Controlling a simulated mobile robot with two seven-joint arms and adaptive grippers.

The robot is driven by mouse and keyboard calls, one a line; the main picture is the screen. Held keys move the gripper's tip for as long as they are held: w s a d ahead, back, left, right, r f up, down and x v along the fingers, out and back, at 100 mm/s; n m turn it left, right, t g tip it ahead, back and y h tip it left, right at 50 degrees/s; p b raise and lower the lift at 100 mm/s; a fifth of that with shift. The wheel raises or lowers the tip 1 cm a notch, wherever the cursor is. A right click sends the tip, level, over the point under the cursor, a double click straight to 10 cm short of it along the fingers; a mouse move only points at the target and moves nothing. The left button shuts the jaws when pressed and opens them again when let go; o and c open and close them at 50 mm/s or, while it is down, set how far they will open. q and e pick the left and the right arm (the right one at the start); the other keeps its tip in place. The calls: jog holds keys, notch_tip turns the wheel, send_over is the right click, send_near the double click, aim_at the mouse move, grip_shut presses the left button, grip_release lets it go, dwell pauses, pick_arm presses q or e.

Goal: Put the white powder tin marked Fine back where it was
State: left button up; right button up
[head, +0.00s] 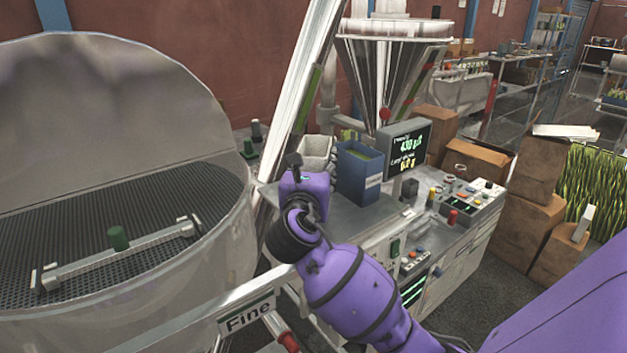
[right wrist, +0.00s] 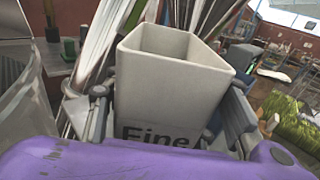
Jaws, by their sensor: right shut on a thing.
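The white powder tin (right wrist: 165,95) fills the middle of the right wrist view, upright, with its open top up and the black word Fine on its near face. My right gripper (right wrist: 170,112) is shut on it, with a finger on each side. In the head view the tin (head: 317,150) shows beyond my purple wrist, which hides its lower part. I cannot tell whether its base touches the steel counter (head: 376,213). My left gripper is not in view.
A blue tin (head: 360,172) stands on the counter just right of the white tin. A display (head: 405,146) and control panel (head: 462,203) are further right. A large sieve drum (head: 225,262) is at left, with a Fine label (head: 247,316) in front. A steel hopper (head: 385,70) rises behind.

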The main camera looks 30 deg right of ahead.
jog(key=shift+w+d+f, duration=0.1)
jog(key=shift+w+f, duration=0.05)
jog(key=shift+f, duration=0.8)
jog(key=shift+w+d+f, duration=0.1)
jog(key=shift+f, duration=0.8)
jog(key=shift+f, duration=0.2)
jog(key=o, duration=1.5)
jog(key=shift+o, duration=0.2)
jog(key=shift+r, duration=0.1)
jog(key=shift+s+a, duration=0.2)
jog(key=v, duration=1.1)
jog(key=shift+s, duration=0.2)
jog(key=shift+a, duration=0.1)
